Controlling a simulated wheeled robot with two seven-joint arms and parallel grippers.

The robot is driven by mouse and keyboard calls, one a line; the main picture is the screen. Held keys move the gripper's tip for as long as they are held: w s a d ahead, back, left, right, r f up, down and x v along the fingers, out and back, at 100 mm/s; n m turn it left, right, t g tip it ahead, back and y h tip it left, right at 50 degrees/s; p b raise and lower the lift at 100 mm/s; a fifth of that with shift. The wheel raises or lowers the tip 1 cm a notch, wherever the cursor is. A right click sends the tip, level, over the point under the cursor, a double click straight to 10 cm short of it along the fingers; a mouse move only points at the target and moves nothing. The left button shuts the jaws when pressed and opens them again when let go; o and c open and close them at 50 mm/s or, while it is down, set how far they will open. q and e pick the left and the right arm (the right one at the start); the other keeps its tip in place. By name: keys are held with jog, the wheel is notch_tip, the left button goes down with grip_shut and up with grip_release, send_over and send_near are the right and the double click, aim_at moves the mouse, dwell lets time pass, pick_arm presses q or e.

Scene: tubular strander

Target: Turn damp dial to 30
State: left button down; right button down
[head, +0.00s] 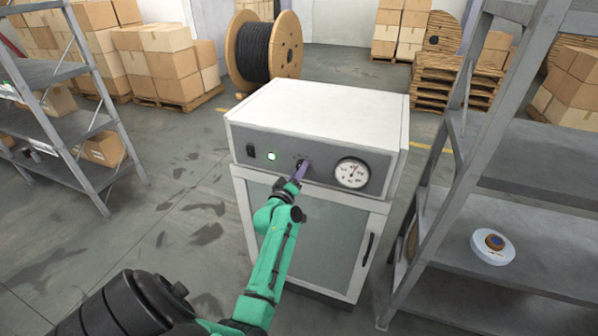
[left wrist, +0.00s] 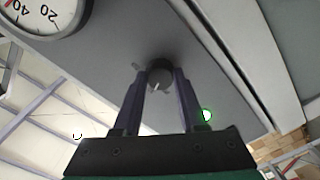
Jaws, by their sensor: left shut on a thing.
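The damp dial is a small dark round knob (left wrist: 160,74) with a pale pointer mark, on the grey front panel of a white cabinet (head: 315,108). My left gripper (head: 299,166) reaches the panel in the head view and covers most of the knob there. In the left wrist view its two purple-grey fingers (left wrist: 160,78) are closed on the knob from both sides. A round white gauge (head: 352,173) with a needle sits to the right of the knob; part of it shows in the left wrist view (left wrist: 38,12). The labels around the knob are too small to read. My right gripper is not in view.
A green lit button (head: 271,156) and a black switch (head: 250,152) are left of the knob. Metal shelves stand on both sides; the right shelf (head: 510,190) holds a white spool (head: 493,247). A cable drum (head: 265,50) stands behind.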

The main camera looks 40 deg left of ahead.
pick_arm(q)
jog(key=shift+f, duration=0.1)
jog(key=shift+c, duration=2.3)
grip_release()
jog(key=shift+s, duration=0.15)
jog(key=p+v, duration=0.4)
jog(key=v, duration=1)
jog(key=shift+d, duration=0.2)
jog(key=shift+s, duration=0.1)
